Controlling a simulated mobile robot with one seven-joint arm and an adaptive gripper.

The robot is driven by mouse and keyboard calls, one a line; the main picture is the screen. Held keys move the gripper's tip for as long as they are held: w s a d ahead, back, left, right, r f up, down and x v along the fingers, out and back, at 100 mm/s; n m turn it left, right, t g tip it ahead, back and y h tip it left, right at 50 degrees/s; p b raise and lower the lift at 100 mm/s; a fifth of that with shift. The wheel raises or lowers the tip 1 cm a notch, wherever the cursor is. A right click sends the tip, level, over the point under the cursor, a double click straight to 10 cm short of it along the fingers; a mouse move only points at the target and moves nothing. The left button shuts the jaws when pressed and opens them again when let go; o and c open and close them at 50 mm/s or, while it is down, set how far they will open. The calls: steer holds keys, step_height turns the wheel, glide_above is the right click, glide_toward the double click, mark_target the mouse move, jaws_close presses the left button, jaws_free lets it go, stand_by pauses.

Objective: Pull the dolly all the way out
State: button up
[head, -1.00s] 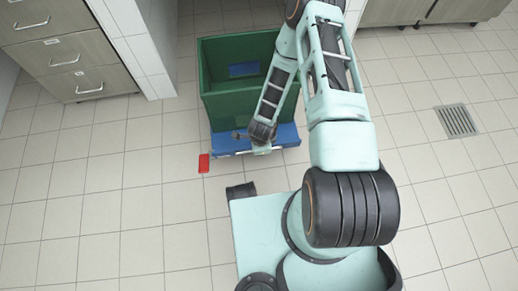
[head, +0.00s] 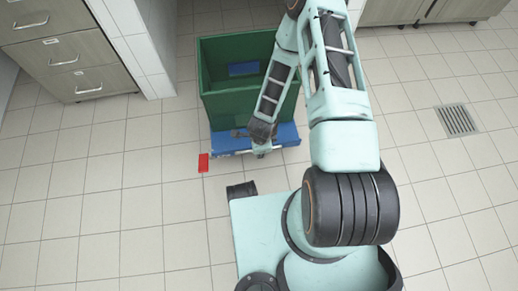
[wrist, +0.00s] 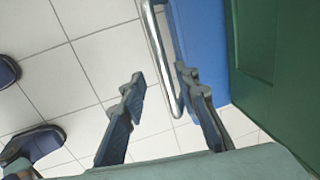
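The blue dolly (head: 287,136) stands on the tiled floor with a green bin on it. Its front edge faces my base. In the wrist view the blue dolly deck (wrist: 203,40) carries a bent metal handle (wrist: 156,38) along its side. My gripper (head: 259,150) is low at the dolly's front edge. In the wrist view my gripper (wrist: 159,78) is open, its two fingers apart. The handle runs through the gap between the fingertips in the picture, nearer the right finger. I cannot tell whether a finger touches it.
A red block (head: 203,163) lies on the floor left of the dolly. Drawers (head: 65,55) stand at left, a floor drain (head: 456,121) at right. Floor at left is free.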

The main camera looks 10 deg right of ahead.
step_height(320, 180, up, 10)
steer(key=s, duration=0.2)
steer(key=shift+f, duration=0.25)
stand_by(0.4)
